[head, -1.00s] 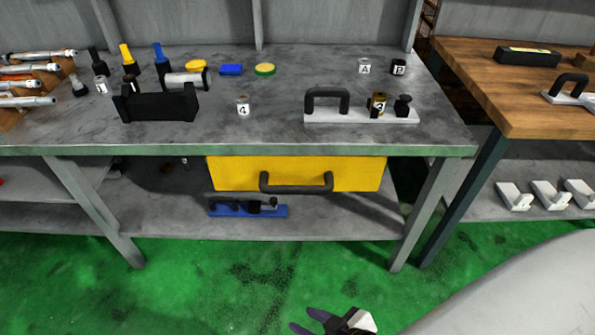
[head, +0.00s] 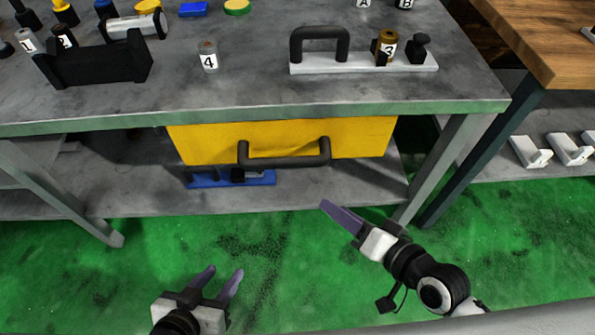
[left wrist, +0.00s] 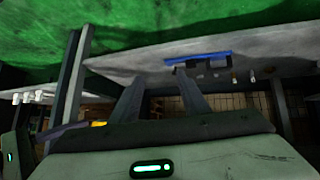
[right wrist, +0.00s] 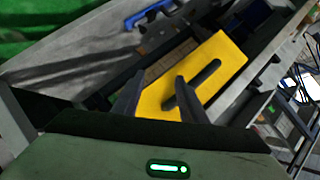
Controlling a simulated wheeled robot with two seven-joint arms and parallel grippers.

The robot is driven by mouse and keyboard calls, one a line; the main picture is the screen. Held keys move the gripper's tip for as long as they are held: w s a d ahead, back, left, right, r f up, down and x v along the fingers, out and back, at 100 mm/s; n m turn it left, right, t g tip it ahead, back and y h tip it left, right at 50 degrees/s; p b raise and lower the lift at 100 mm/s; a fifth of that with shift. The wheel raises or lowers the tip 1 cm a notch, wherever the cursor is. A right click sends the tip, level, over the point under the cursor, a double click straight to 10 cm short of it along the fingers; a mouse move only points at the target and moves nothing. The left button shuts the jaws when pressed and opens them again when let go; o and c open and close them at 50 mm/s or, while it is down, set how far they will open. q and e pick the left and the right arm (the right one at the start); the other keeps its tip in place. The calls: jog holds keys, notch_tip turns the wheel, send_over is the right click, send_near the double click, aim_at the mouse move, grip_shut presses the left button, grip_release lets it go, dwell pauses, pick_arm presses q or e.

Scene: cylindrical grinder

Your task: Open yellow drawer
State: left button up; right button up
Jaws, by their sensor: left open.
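The yellow drawer (head: 285,132) hangs under the front edge of the grey workbench in the head view. Its dark bar handle (head: 285,161) faces me. The drawer also shows in the right wrist view (right wrist: 228,62), with the handle (right wrist: 205,75) beyond the fingers. My right gripper (head: 328,206) is in front of and below the handle's right end, apart from it. Its fingers stand apart and empty in the right wrist view. My left gripper (head: 223,270) is open and empty, lower and nearer to me, over the green floor.
The grey workbench (head: 250,95) carries a black block (head: 95,62), a cylinder marked 4 (head: 208,57) and a handled white plate (head: 340,64). A blue tool (head: 225,180) lies on the lower shelf. A bench leg (head: 435,170) stands right of the drawer. The green floor ahead is clear.

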aim_at(293, 166)
jog(key=w+a+r+m+y+b, duration=0.1)
jog(key=w+a+m+b, duration=0.1)
jog(key=w+a, duration=0.1)
jog(key=w+a+r+m+y+b, duration=0.1)
jog(key=w+a+m+y+b, duration=0.1)
jog(key=w+a, duration=0.2)
jog(key=w+a+r+m+y+b, duration=0.1)
jog(key=w+a+m+b, duration=0.1)
jog(key=w+a, duration=0.1)
jog(key=shift+w+a+r+y, duration=0.15)
jog(key=shift+w+r+y, duration=0.15)
pick_arm(q)
jog(key=shift+w+d+f, duration=0.1)
jog(key=shift+d+f, duration=0.05)
jog(key=shift+f, duration=0.6)
jog(key=shift+w+d+f, duration=0.1)
jog(key=shift+w+f, duration=0.05)
jog(key=shift+f, duration=0.6)
jog(key=shift+w+d+f, duration=0.1)
jog(key=shift+d+f, duration=0.05)
jog(key=shift+f, duration=0.6)
pick_arm(e)
jog(key=shift+w+a, duration=0.1)
jog(key=shift+c, duration=0.3)
jog(key=c, duration=0.7)
pick_arm(q)
jog(key=shift+f, duration=0.1)
pick_arm(e)
grip_shut()
